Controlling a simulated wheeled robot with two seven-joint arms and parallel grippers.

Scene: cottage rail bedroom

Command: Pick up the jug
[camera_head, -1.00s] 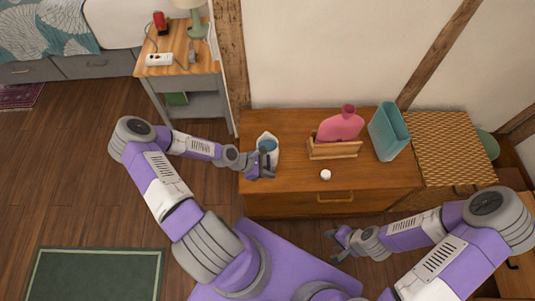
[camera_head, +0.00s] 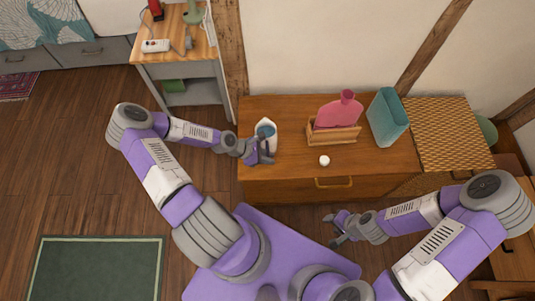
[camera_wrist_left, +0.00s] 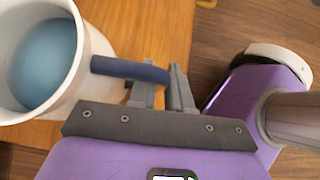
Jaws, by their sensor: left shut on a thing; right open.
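The jug (camera_head: 271,143) is white with a blue inside and stands upright at the left end of the wooden dresser top. In the left wrist view the jug (camera_wrist_left: 88,78) fills the upper left, with its dark blue handle (camera_wrist_left: 118,68) reaching between the fingers. My left gripper (camera_head: 262,155) is shut on the jug's handle; it also shows in the left wrist view (camera_wrist_left: 162,80). I cannot tell whether the jug's base touches the dresser. My right gripper (camera_head: 338,226) is open and empty, in front of the dresser and below its top.
On the dresser (camera_head: 290,175), a pink bottle (camera_head: 340,111) sits in a wooden holder (camera_head: 335,134), beside a teal container (camera_head: 388,117) and a small white object (camera_head: 324,160). A nightstand (camera_head: 180,70) is at the back left. The dresser top between jug and holder is clear.

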